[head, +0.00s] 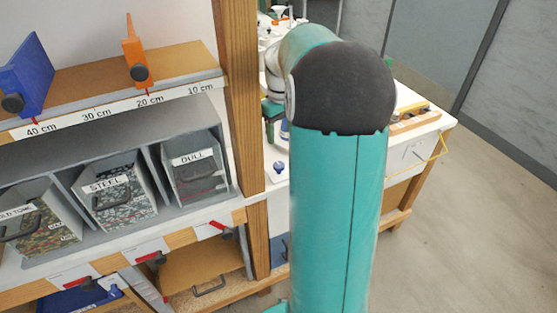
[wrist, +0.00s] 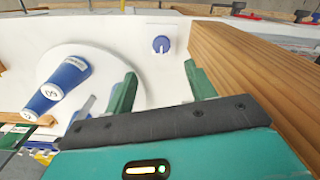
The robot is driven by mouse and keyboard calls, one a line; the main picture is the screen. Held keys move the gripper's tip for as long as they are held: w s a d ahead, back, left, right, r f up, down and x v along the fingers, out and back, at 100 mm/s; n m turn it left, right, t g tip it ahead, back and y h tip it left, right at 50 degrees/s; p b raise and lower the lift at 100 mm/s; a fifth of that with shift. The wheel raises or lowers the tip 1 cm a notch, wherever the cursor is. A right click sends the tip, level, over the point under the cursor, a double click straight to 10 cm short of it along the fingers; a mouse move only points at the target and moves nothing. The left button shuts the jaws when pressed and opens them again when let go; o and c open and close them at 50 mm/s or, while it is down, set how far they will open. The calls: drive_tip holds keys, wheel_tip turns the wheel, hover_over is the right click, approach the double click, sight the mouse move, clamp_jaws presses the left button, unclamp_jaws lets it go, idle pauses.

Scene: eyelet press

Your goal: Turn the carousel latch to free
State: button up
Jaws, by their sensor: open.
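A round white carousel plate (wrist: 112,68) lies on the white bench top at the left of the wrist view. Blue cups with white labels (wrist: 70,76) stand on it. A small round blue knob with a pale mark (wrist: 161,45), which looks like the latch, sits on the bench beyond the plate. My gripper (wrist: 161,88) is open and empty, its two green fingers apart. In the wrist view the knob appears between and beyond the fingertips, apart from them.
A thick wooden beam (wrist: 243,62) runs close along the right of my gripper. In the head view a wooden post (head: 240,130) stands left of my arm, beside shelves with labelled bins (head: 113,193). The floor at the right (head: 480,240) is clear.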

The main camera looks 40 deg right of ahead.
sight(280, 165)
wheel_tip(280, 165, down, 12)
drive_tip(key=shift+w+a+f, duration=0.1)
drive_tip(key=shift+f, duration=0.1)
drive_tip(key=c, duration=1)
